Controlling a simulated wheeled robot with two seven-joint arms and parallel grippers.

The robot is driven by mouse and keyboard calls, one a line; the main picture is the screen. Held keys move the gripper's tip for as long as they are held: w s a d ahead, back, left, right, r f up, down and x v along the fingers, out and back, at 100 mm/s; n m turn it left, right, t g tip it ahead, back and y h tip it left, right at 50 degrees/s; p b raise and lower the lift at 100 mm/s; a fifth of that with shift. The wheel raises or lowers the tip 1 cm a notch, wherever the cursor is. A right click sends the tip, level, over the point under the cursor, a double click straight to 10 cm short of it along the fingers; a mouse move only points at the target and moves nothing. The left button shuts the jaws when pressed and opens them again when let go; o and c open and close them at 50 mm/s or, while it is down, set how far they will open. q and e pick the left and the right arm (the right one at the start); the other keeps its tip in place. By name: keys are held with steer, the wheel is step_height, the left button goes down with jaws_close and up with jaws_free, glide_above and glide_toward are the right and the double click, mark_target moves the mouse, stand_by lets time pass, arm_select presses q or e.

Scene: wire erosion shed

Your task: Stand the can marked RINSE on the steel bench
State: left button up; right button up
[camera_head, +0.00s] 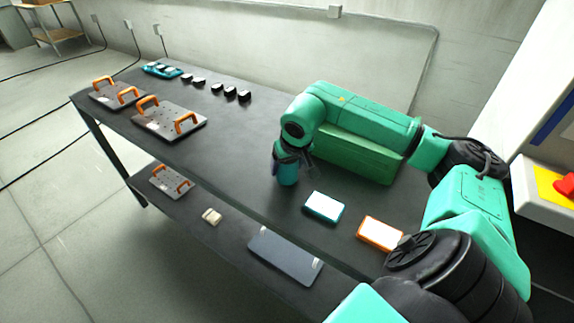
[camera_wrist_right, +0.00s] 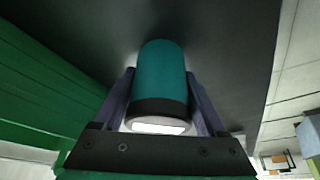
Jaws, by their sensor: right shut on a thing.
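A teal can (camera_head: 287,174) with a dark band is between the fingers of my right gripper (camera_head: 291,157), which points down over the dark bench (camera_head: 235,135). In the right wrist view the can (camera_wrist_right: 162,75) runs lengthwise between the two fingers of the gripper (camera_wrist_right: 158,100), its pale end towards the camera. The can looks upright, its lower end close to the bench top; I cannot tell whether it touches. No RINSE marking is readable. My left gripper is not in view.
A green box (camera_head: 350,153) stands right behind the can. A teal-edged white case (camera_head: 324,207) and an orange-edged one (camera_head: 380,234) lie to its right and front. Plates with orange handles (camera_head: 168,121) lie at the left. A lower shelf (camera_head: 232,228) holds more items.

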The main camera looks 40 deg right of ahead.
steer(key=o, duration=1.6)
steer(key=shift+s, duration=0.1)
steer(key=shift+c, duration=0.2)
steer(key=shift+r, duration=0.2)
steer(key=v, duration=1.1)
steer(key=shift+s+r, duration=0.2)
steer(key=shift+r, duration=0.15)
steer(key=shift+a, duration=0.15)
